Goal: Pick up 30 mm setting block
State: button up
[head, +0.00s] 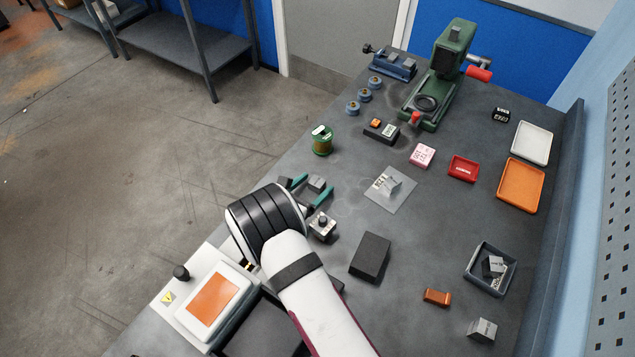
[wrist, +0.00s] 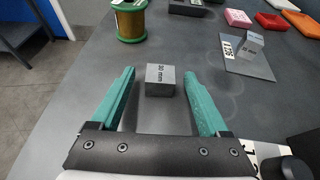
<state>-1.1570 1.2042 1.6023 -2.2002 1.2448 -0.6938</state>
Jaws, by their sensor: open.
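The 30 mm setting block (wrist: 160,80) is a small grey block marked "30 mm" on its near face. It stands on the bench and also shows in the head view (head: 317,184). My gripper (wrist: 163,82) is open, with one teal finger to the left and one to the right of the block. In the wrist view the block lies between the finger lines near the tips, with a gap on both sides. In the head view the gripper (head: 311,187) is partly hidden by my wrist.
A green-flanged spool (wrist: 130,22) stands beyond the block. A plate (head: 391,190) with a grey block on it lies to the right. A small device with a dark knob (head: 322,226) sits close to my gripper. A dark box (head: 370,257) stands further right. Bare bench surrounds the block.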

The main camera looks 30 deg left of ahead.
jog(key=shift+w, duration=0.1)
grip_shut()
dwell(0.3)
